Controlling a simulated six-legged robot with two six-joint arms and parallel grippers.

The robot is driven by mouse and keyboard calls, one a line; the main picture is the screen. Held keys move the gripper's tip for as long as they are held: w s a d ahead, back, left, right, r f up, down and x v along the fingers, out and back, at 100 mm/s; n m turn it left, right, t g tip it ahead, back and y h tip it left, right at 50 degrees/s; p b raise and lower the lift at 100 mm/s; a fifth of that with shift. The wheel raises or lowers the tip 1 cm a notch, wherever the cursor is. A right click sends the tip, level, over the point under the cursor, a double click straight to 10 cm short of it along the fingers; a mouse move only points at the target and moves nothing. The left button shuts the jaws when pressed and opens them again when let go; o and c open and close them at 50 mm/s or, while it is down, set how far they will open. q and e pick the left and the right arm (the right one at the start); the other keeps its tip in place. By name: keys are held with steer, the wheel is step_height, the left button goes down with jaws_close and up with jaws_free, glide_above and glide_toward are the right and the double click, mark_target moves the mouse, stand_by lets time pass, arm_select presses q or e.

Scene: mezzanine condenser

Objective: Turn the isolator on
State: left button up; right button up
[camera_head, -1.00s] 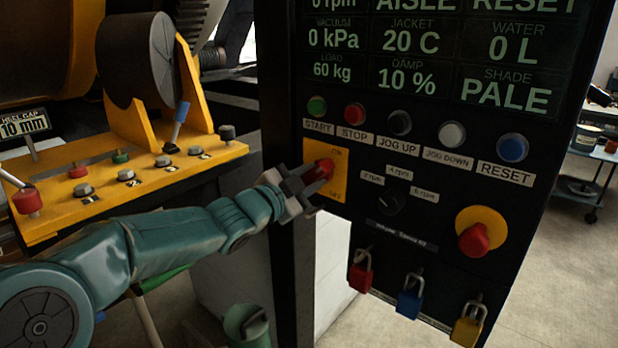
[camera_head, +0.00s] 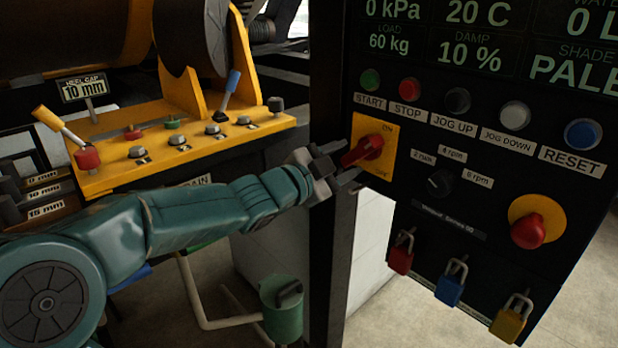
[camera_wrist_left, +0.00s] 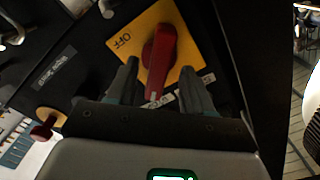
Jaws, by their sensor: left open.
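The isolator is a red rotary handle (camera_head: 368,147) on a yellow plate (camera_head: 385,130), with ON marked at the top and OFF at the bottom. In the head view the handle's end points to the lower left. My left gripper (camera_head: 346,162) is open just left of the plate, its fingers above and below the handle's end. In the left wrist view the handle (camera_wrist_left: 160,55) points down between the two spread fingers (camera_wrist_left: 160,88), with gaps on both sides. OFF on the plate (camera_wrist_left: 185,62) reads upside down there. My right gripper is out of view.
Buttons with START (camera_head: 370,79) to RESET labels sit above the isolator. A small selector (camera_head: 440,183), a red emergency button (camera_head: 527,231) and hanging padlocks (camera_head: 450,285) are right and below. A yellow lever console (camera_head: 200,150) stands left, behind my arm.

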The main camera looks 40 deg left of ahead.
arm_select(q)
steer(key=s, duration=1.2)
steer(key=shift+a, duration=0.45)
